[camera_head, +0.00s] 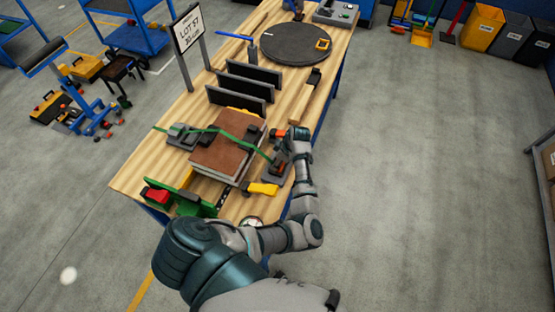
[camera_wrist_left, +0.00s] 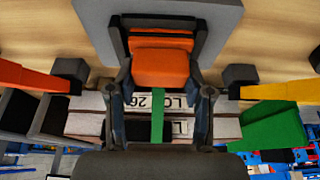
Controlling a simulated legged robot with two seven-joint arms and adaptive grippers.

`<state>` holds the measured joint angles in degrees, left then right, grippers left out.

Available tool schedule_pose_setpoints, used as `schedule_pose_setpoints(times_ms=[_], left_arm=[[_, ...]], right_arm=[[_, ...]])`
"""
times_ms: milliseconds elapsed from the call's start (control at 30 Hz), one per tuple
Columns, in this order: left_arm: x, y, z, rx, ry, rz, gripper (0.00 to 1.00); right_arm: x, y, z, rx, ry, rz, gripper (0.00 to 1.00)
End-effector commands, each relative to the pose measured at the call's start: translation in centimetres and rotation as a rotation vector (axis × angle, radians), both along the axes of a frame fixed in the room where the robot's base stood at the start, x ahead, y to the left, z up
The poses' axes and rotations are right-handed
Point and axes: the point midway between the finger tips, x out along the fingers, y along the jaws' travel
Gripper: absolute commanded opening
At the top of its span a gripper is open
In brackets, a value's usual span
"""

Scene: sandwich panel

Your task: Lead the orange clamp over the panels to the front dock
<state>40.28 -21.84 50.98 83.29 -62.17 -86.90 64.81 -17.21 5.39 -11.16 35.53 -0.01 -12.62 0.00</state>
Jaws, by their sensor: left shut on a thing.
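My left gripper (camera_head: 283,160) is at the right side of the stacked brown panels (camera_head: 226,148), low over a grey dock plate (camera_head: 270,181). In the left wrist view the gripper (camera_wrist_left: 162,92) is shut on the orange clamp (camera_wrist_left: 160,68), which sits between its fingers in front of a dark bracket and the grey plate (camera_wrist_left: 230,22). A green strap (camera_head: 232,138) runs across the panels towards the gripper; it hangs from the clamp in the left wrist view (camera_wrist_left: 158,118). Another grey dock (camera_head: 182,134) stands left of the panels. The hand mostly hides the clamp in the head view.
A yellow-handled tool (camera_head: 262,188) and a green fixture with a red part (camera_head: 156,195) stand near the panels. Upright black plates (camera_head: 248,80) and a round dark turntable (camera_head: 296,43) are farther back.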

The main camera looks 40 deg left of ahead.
Motion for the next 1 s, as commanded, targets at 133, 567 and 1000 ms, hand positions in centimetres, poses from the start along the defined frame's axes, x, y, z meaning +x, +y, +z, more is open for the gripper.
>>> schedule_pose_setpoints(times_ms=[133, 567, 1000], left_arm=[[0.0, -0.2, 0.0, 0.001, 0.0, -0.001, 0.03], [0.0, -0.2, 0.1, 0.002, 0.0, -0.001, 0.8], [0.6, -1.9, 4.5, 0.005, -0.003, -0.002, 0.8]], right_arm=[[0.0, 1.3, 0.1, 0.016, 0.0, -0.002, 0.4], [0.0, 1.6, 0.0, 0.018, 0.0, 0.003, 0.4], [0.0, 1.1, 0.1, 0.014, -0.001, 0.0, 0.4]])
